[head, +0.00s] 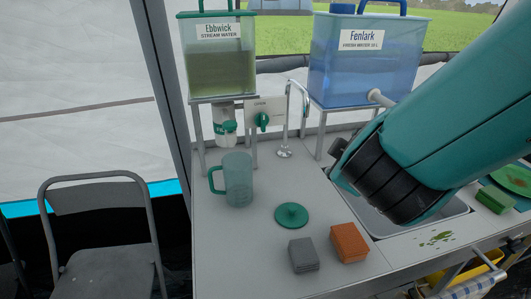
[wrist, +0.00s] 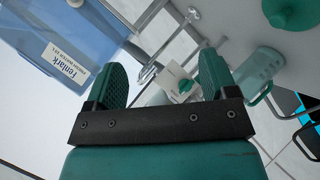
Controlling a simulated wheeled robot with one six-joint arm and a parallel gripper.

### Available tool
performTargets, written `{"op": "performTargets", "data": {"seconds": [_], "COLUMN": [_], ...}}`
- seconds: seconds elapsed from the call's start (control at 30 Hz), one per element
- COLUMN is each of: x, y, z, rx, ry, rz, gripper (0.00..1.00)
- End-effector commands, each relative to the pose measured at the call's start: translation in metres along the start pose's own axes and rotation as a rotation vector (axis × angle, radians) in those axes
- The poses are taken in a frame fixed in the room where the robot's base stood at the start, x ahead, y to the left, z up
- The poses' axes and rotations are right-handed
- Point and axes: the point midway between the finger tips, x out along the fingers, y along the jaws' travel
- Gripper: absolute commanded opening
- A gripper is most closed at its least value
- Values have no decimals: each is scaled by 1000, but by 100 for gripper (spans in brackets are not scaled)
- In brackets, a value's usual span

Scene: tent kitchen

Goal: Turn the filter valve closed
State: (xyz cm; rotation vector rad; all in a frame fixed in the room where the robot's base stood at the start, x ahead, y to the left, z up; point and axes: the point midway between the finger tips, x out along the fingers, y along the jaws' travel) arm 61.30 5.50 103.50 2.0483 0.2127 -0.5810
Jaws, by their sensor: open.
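The filter valve is a green handle (head: 262,121) on a pale panel (head: 280,112) below the stream water tank; its lever hangs roughly downward. Small lettering above it is too small to read surely. In the wrist view the valve handle (wrist: 185,86) shows beyond and between my finger pads, near the right one. My gripper (wrist: 163,78) is open and empty, apart from the valve. In the head view my wrist hangs over the sink, right of and nearer than the valve, and the fingertips are mostly hidden.
The Ebbwick tank (head: 217,70) and blue Fenlark tank (head: 365,65) stand on raised racks. A tap (head: 285,151) rises right of the valve. A green jug (head: 238,180), green lid (head: 291,215), grey block (head: 303,255) and orange block (head: 348,242) stand on the counter (head: 235,250).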

Motion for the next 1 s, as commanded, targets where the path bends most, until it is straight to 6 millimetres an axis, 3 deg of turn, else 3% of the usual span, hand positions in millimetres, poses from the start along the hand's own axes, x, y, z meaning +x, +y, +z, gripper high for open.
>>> {"op": "performTargets", "data": {"seconds": [0.03, 0.2, 0.33, 0.57, 1.0], "x": [14, 5, -7, 5, 86], "y": [-26, -57, -72, -64, -40], "z": [-10, -65, -88, -107, -160], "rx": [-118, -437, -559, -588, -583], "ry": [89, 357, 464, 486, 484], "rz": [78, 300, 376, 399, 399], "gripper": [79, 79, 79, 79, 79]}}
